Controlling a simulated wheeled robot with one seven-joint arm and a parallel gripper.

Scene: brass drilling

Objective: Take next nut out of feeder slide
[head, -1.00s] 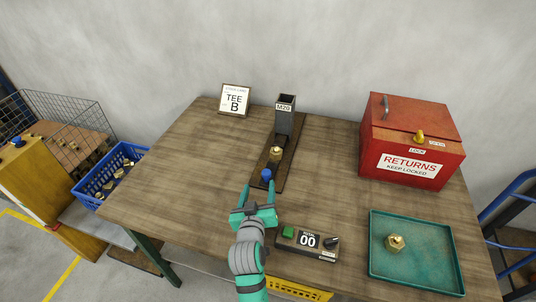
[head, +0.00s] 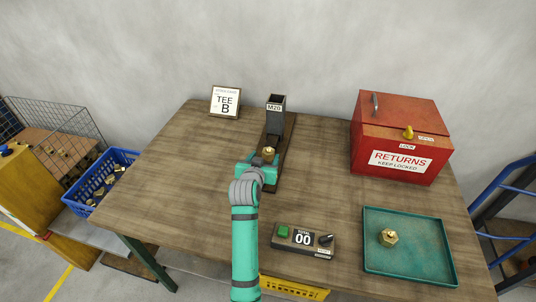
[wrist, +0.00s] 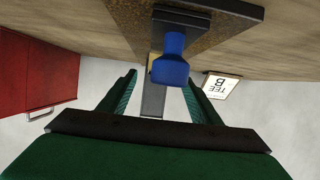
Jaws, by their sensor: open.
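The feeder slide is a dark board (head: 283,158) running from the grey M20 tower (head: 275,118) toward me. A brass nut (head: 269,151) sits on it in front of the tower. My gripper (head: 262,165) is over the near part of the slide, just short of the nut. In the wrist view my gripper (wrist: 160,82) is open, with nothing clearly held between its fingers. A blue knob (wrist: 171,62) fills the view ahead and mostly hides the nut. In the head view my gripper hides the knob.
A counter box (head: 303,240) reading 00 stands on the table near my arm. A green tray (head: 420,255) at right holds a brass piece (head: 389,237). The red returns box (head: 405,150) is at back right, a TEE B card (head: 225,102) at back left. The left tabletop is clear.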

